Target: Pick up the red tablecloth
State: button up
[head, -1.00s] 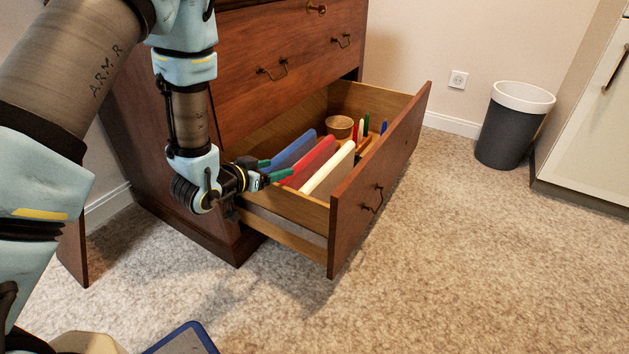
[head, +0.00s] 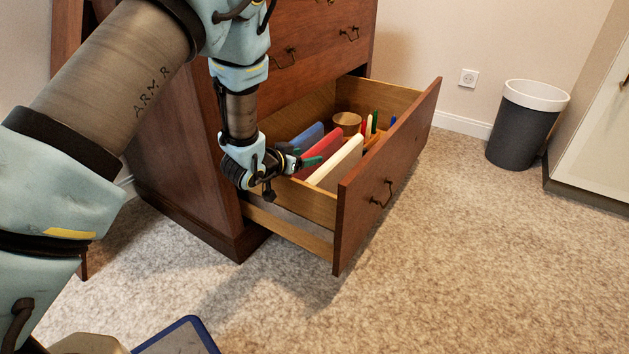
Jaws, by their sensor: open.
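The red tablecloth (head: 322,148) is a folded, flat bundle standing on edge in the open bottom drawer (head: 388,178) of a brown wooden dresser. It stands between a blue folded cloth (head: 302,139) and a white one (head: 337,162). My gripper (head: 306,162) reaches over the drawer's left side wall, with its green-tipped fingers at the near end of the red tablecloth. The fingers are open; one seems to lie on each side of the cloth's end. Whether they touch it cannot be told. The arm hides part of the drawer's left side.
A round wooden container (head: 347,122) and several thin coloured items (head: 372,124) are at the drawer's back. A grey bin with a white rim (head: 527,124) stands at the right by the wall. The carpet (head: 470,260) in front is clear.

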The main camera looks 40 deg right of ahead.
jog(key=shift+c, duration=0.3)
grip_shut()
jog(key=shift+r, duration=0.1)
dwell(1.0)
